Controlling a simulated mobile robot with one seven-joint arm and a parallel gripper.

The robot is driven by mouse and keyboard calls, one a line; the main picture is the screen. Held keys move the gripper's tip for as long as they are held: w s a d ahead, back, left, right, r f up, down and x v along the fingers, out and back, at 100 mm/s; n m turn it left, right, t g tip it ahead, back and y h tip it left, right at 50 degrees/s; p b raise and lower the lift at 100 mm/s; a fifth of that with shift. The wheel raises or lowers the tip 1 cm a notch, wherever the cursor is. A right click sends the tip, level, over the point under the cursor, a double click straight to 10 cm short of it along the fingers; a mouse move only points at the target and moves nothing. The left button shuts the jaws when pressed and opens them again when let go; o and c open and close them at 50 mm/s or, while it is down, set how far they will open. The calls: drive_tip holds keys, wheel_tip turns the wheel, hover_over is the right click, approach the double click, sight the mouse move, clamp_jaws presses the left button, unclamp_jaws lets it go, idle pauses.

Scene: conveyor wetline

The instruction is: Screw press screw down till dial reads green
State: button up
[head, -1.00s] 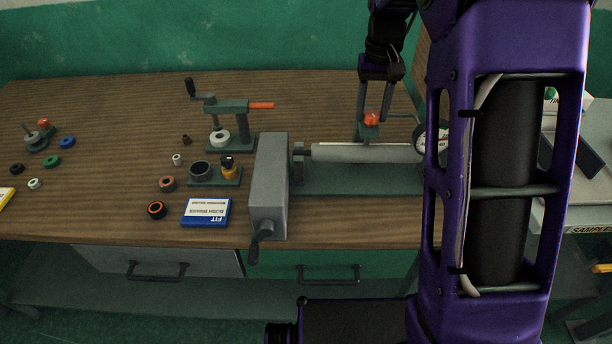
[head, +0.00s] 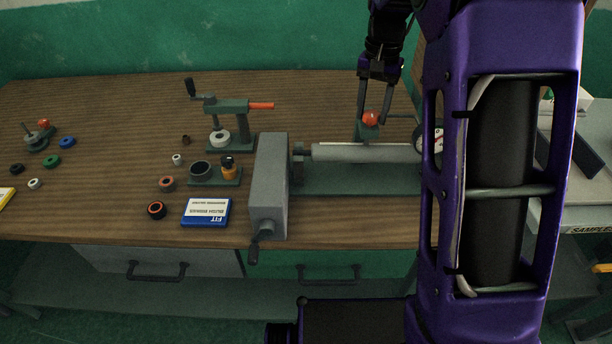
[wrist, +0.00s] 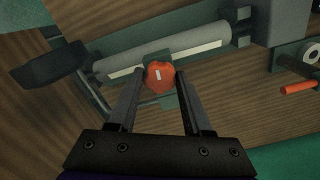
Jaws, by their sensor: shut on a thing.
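The press screw's orange-red knob (head: 370,118) stands on a green block behind the grey roller. It also shows in the wrist view (wrist: 159,75), with a small white mark on top. My gripper (head: 374,122) comes down from above, with one finger on each side of the knob, and is shut on it. In the wrist view its fingertips (wrist: 160,73) flank the knob. The round dial (head: 437,141) has a white face and dark rim. My own arm hides much of it, so its reading cannot be told.
The grey roller (head: 365,152) lies in a green frame close in front of the knob. A grey housing (head: 270,190) with a crank stands at its left end. A small green press (head: 232,107), a blue-and-white box (head: 207,212) and several rings lie further left.

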drive_tip(key=shift+m, duration=1.7)
drive_tip(key=shift+m, duration=0.7)
drive_tip(key=o, duration=0.9)
drive_tip(key=shift+r, duration=3.05)
